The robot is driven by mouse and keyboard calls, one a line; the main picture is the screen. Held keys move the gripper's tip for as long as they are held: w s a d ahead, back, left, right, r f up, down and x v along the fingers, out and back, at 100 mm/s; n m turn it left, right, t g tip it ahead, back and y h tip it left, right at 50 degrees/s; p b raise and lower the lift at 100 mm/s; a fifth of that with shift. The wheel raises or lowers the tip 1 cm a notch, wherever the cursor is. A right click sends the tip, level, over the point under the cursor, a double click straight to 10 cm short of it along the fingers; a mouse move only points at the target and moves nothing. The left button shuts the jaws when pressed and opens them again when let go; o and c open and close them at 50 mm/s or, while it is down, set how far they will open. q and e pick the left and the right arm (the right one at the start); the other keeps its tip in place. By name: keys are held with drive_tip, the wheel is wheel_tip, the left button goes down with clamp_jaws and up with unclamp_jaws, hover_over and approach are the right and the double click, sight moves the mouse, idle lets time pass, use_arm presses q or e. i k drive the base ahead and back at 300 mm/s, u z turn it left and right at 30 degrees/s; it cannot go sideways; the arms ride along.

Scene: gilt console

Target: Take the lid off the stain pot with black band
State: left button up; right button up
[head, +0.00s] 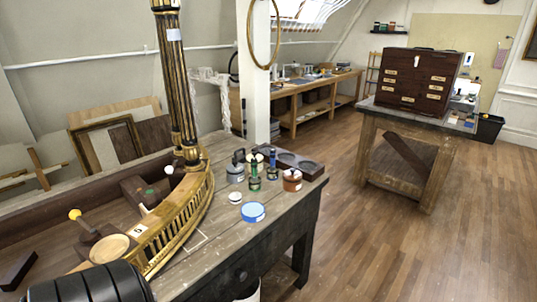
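Several small pots and bottles stand together near the right end of the wooden workbench (220,235). A reddish-brown pot (292,181) is nearest the bench's right edge. A grey pot (236,173) with a dark top stands at the left of the group. Two slim green bottles with blue upper parts, a front one (255,180) and a rear one (273,167), stand between them. At this size I cannot tell which pot carries the black band, or make out its lid. Neither gripper is in view.
A blue-topped round tin (253,212) and a small white disc (235,197) are on the bench in front of the pots. A dark tray with round recesses (299,163) is behind. The gilt console piece (182,215) and its fluted column (176,90) stand left.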

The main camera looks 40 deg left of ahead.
sight(234, 167)
drive_tip(key=i, duration=3.05)
drive_tip(key=u, duration=2.05)
